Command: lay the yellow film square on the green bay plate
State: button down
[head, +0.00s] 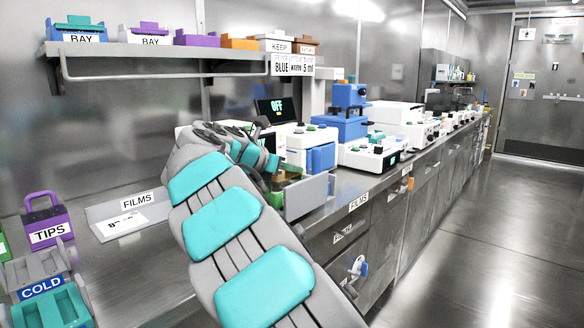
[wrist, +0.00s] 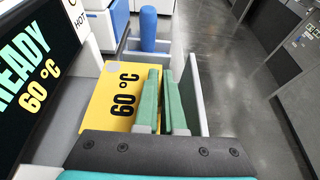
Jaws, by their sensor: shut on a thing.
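The yellow film square (wrist: 110,97), printed "60 °C", shows in the wrist view just left of my fingers. My gripper (wrist: 163,88) has two green-faced fingers close together, shut at the film's right edge; the left finger hides the grip itself. In the head view my gripper (head: 284,176) is at the counter's front edge beside the first instrument, with a small yellow patch of the film under it. I cannot clearly make out a green bay plate in either view.
A display (wrist: 30,65) reading "READY 60 °C" stands close left of the film. A grey upright panel (head: 308,196) is right of my gripper. A blue cylinder (wrist: 148,28) stands ahead. A tray marked FILMS (head: 122,217) lies left on the counter. The aisle floor (head: 480,240) is clear.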

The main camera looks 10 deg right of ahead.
jog(key=shift+f, duration=1.3)
jog(key=c, duration=0.9)
grip_release()
jog(key=shift+c, duration=0.2)
jog(key=shift+v, duration=3.85)
jog(key=shift+f, duration=0.1)
